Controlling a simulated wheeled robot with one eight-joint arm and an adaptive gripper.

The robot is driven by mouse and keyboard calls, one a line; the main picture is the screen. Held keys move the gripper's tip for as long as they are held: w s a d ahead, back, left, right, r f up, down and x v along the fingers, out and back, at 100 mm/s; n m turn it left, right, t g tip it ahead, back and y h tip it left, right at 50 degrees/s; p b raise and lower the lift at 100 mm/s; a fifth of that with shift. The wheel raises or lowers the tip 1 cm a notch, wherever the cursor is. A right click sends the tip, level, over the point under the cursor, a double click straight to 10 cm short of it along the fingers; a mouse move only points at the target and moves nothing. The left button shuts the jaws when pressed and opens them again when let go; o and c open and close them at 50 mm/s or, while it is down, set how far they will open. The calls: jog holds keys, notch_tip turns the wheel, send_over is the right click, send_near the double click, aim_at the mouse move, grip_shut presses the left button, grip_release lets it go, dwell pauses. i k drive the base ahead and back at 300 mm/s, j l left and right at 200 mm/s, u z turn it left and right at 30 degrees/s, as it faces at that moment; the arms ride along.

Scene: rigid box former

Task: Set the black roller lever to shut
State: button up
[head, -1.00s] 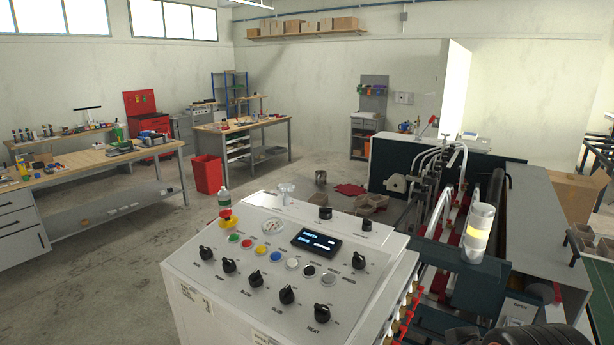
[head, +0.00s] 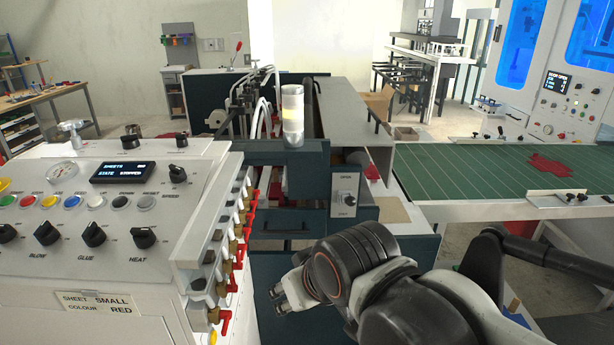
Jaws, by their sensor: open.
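The black roller lever (head: 346,197) is a small dark handle on a pale plate fixed to the dark teal machine front, right of centre in the head view. The plate reads OPEN at its top and a small word, probably SHUT, at its bottom. The lever is too small to tell clearly which way it points. My gripper (head: 278,300) is low in the view, below and to the left of the lever, apart from it. It is open and seems empty; my wrist hides part of it.
A white control console (head: 110,225) with knobs and red-handled valves (head: 225,320) stands close on the left. A green conveyor table (head: 480,185) with a red sheet (head: 550,160) extends to the right.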

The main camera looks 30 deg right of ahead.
aim_at(349, 201)
jog(key=z, duration=0.8)
